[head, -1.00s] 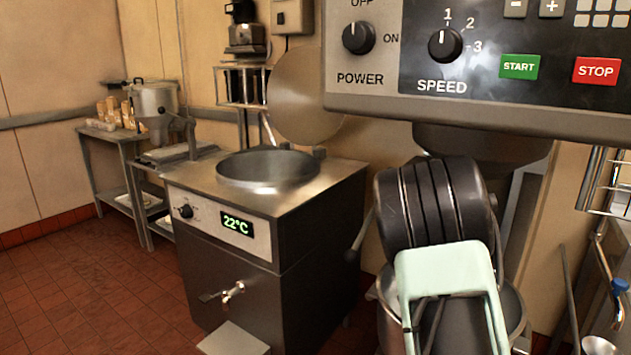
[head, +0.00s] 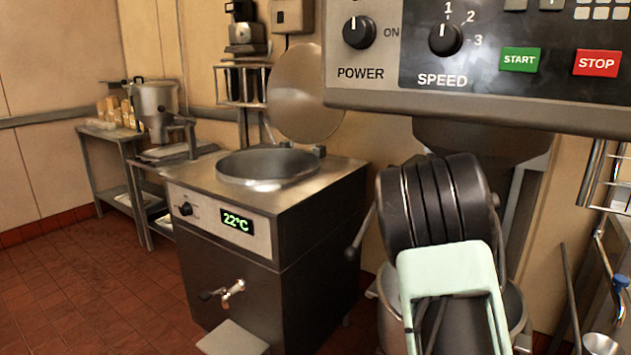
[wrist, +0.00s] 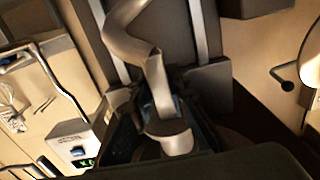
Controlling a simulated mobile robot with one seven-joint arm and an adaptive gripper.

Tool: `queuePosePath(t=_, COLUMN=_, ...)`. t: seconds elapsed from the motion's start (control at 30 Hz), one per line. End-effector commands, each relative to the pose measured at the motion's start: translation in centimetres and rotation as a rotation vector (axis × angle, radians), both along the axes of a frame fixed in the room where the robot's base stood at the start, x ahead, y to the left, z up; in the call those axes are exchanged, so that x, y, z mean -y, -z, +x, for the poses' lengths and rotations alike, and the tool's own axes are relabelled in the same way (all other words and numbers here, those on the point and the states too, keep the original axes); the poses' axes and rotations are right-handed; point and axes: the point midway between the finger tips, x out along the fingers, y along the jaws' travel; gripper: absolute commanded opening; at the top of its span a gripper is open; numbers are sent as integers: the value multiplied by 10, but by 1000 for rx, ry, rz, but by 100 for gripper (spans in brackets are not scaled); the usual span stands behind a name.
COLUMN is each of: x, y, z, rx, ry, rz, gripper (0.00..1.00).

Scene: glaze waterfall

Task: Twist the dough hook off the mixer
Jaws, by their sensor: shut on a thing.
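The mixer shows in the head view as a large grey control panel (head: 470,85) at top right, with power and speed knobs and START and STOP buttons. Its steel bowl (head: 513,305) is below, partly behind my dark and mint arm. The dough hook is hidden there. In the wrist view the dough hook (wrist: 130,35) is a bent, silvery bar running from the top down to the middle. My gripper (wrist: 165,115) is shut on its lower part there, dark fingers on both sides. The exact contact is blurred and shadowed. My gripper is hidden in the head view.
A kettle (head: 225,270) with a 22°C display and raised round lid stands left of the mixer. A steel side table (head: 110,130) is farther left. The red tiled floor (head: 90,290) at left is clear. A rack (head: 612,180) stands at the right edge.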

Motion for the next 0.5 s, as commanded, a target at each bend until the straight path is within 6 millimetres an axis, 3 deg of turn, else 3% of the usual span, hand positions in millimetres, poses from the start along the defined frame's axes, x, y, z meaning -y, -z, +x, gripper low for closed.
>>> queuePosePath(t=0.5, x=0, y=3, z=0, rx=1, ry=1, rz=1, gripper=0)
